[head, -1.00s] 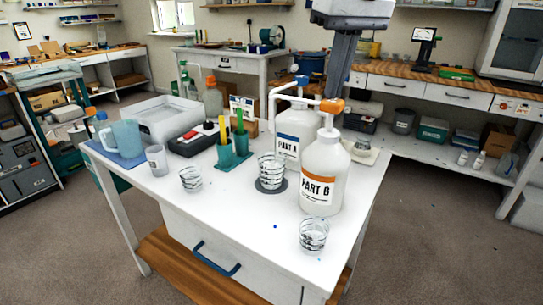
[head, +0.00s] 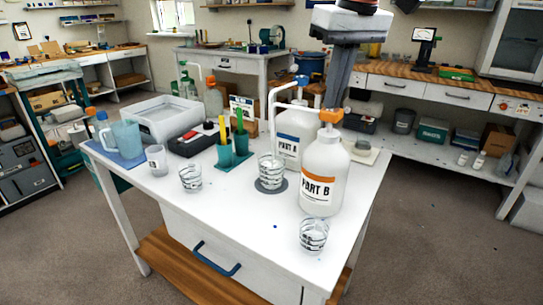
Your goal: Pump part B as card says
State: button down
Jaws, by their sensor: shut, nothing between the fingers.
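The Part B bottle (head: 323,165) is white with an orange label and stands at the right of the white table. Its orange pump head (head: 331,115) sits low, close to the bottle's neck. My gripper (head: 336,104) is shut and empty, its fingers pointing down at the pump head, seemingly touching it. The Part A bottle (head: 287,135), with a blue pump head (head: 302,80), stands just behind. A clear ringed cup (head: 271,168) stands on a round grey disc (head: 272,185) left of Part B. A small card (head: 243,104) stands behind; its text is unreadable.
More clear cups stand at the front right (head: 313,236) and left (head: 190,178) of the table (head: 240,215). Teal holders (head: 225,155) with sticks, a black device (head: 197,140), a white tray (head: 165,118) and a blue jug (head: 125,136) fill the back left. The front middle is clear.

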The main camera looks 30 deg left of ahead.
jog(key=shift+f, duration=0.7)
jog(key=shift+r, duration=1.7)
jog(key=shift+f, duration=1.65)
jog(key=shift+r, duration=1.7)
